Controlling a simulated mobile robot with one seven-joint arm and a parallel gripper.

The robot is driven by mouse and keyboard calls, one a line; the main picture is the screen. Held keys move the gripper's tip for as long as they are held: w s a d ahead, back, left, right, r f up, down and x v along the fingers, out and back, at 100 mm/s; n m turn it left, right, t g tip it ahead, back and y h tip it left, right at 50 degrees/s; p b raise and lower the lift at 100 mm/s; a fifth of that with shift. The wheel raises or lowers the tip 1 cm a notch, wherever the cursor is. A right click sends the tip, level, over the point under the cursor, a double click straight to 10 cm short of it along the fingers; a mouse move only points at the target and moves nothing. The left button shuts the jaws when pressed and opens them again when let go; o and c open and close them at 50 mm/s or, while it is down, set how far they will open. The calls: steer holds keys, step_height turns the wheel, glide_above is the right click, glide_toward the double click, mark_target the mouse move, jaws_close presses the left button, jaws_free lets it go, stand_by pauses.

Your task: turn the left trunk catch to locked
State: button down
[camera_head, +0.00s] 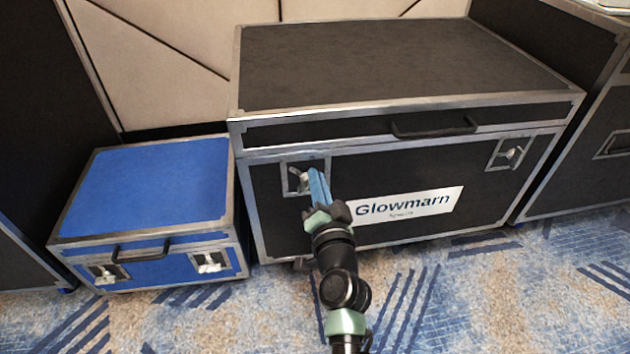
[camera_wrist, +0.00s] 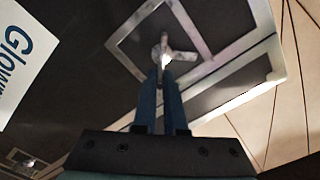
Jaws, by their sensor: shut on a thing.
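The large black trunk (camera_head: 375,65) with metal edges stands in the middle of the head view, its lid closed. Its left catch (camera_head: 294,179) is a pale metal wing in a recessed dish on the front face. It also shows in the wrist view (camera_wrist: 180,54), with its wing lying across the dish at a slant to the frame. My gripper (camera_head: 310,177) reaches the catch from the front right. Its blue fingertips are close together on the catch's wing in the wrist view (camera_wrist: 161,72), hiding part of it.
The right catch (camera_head: 513,153) sits across the front, beyond the white Glowmarn label (camera_head: 408,205). A lower blue case (camera_head: 150,185) stands close on the left, and another black case (camera_head: 590,140) on the right. Patterned carpet (camera_head: 480,310) lies open in front.

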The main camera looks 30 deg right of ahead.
steer(key=shift+s+d+f+m, duration=0.1)
steer(key=shift+f+m, duration=0.2)
steer(key=shift+m, duration=1.25)
steer(key=shift+w+d+f+m, duration=0.1)
steer(key=shift+f+m, duration=0.25)
steer(key=shift+m, duration=1.15)
steer(key=shift+s+d+f+m, duration=0.1)
steer(key=shift+f+m, duration=0.2)
steer(key=shift+m, duration=1.25)
steer(key=c, duration=1)
jaws_free()
steer(key=shift+s, duration=0.1)
steer(key=p+v, duration=0.1)
steer(key=v, duration=1.1)
steer(key=shift+s+a+r, duration=0.1)
steer(key=shift+s, duration=0.3)
